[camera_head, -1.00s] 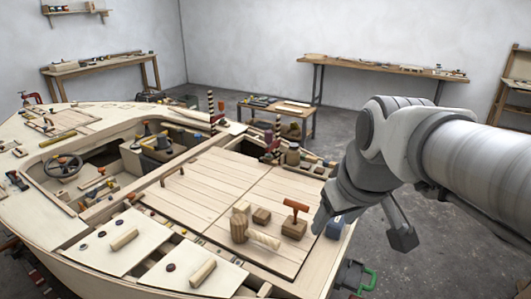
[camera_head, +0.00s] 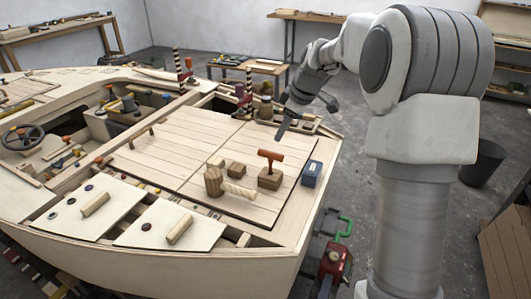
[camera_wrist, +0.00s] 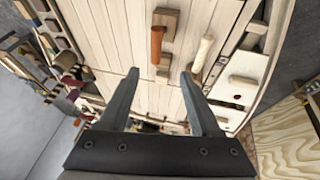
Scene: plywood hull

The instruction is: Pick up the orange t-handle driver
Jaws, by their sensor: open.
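The orange t-handle driver (camera_head: 270,158) stands upright with its crossbar on top, in a small wooden block (camera_head: 269,180) on the deck hatch. In the wrist view, the driver's orange handle (camera_wrist: 156,42) lies ahead of the fingertips, roughly between their lines, with its block (camera_wrist: 168,18) beside it. My gripper (camera_wrist: 160,73) is open, with nothing between its two fingers. In the head view my gripper (camera_head: 283,128) is above the hatch's back right edge, behind the driver and apart from it.
A small wooden block (camera_head: 236,169) sits behind the mallet. A blue box (camera_head: 312,173) stands right of the driver. Bare hatch planks (camera_head: 180,150) lie to the left.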

